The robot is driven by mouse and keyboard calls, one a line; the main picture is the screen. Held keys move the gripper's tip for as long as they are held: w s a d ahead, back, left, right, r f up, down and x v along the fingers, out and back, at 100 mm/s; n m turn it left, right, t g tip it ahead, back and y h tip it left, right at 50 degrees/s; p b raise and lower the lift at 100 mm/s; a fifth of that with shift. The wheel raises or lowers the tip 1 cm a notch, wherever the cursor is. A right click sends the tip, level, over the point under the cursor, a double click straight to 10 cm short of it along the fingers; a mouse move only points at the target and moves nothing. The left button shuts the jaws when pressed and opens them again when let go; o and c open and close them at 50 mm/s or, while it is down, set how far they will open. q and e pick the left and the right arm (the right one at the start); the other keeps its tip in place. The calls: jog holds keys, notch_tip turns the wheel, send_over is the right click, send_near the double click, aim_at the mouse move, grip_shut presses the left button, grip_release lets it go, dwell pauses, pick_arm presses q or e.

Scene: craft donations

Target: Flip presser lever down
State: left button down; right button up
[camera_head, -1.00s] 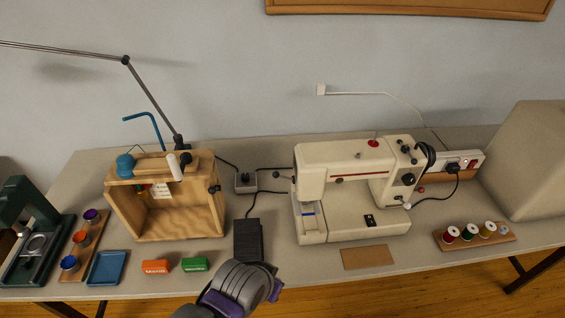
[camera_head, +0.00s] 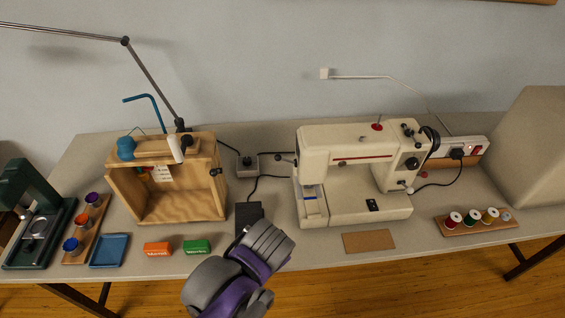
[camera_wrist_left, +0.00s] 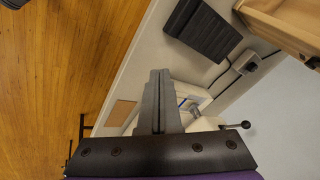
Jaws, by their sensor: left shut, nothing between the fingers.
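The cream sewing machine (camera_head: 335,143) stands on the table, right of centre. A short rod with a dark knob (camera_head: 278,157), which looks like the presser lever, sticks out from its left end. The knob also shows in the left wrist view (camera_wrist_left: 245,125), right of the fingers. My left gripper (camera_wrist_left: 158,74) is shut and empty, its fingers in front of part of the machine. The knob is apart from the fingers. In the head view my left wrist is low, near the table's front edge, and its fingers are not clearly seen. My right gripper is not in view.
A black foot pedal (camera_head: 249,214) lies left of the machine, with a small socket box (camera_head: 246,166) behind it. A wooden box (camera_head: 150,207) stands further left. A brown mat (camera_head: 369,242) and a thread-spool rack (camera_head: 478,229) lie at the front right.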

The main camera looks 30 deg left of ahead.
aim_at(280, 159)
pick_arm(q)
jog(key=w+d+r+m+t+y+b, duration=0.1)
jog(key=w+r+m+y, duration=0.3)
jog(key=w, duration=0.4)
jog(key=w+d+r+m+t+y+b, duration=0.1)
jog(key=w+r+m+y+b, duration=0.1)
jog(key=w+r+m+y, duration=0.3)
jog(key=w+r+m, duration=0.2)
jog(key=w+m, duration=0.1)
jog(key=shift+d+y, duration=0.15)
jog(key=shift+y, duration=0.15)
jog(key=shift+f, duration=0.1)
jog(key=x, duration=1.4)
jog(key=shift+w+b, duration=0.1)
jog(key=shift+b, duration=0.25)
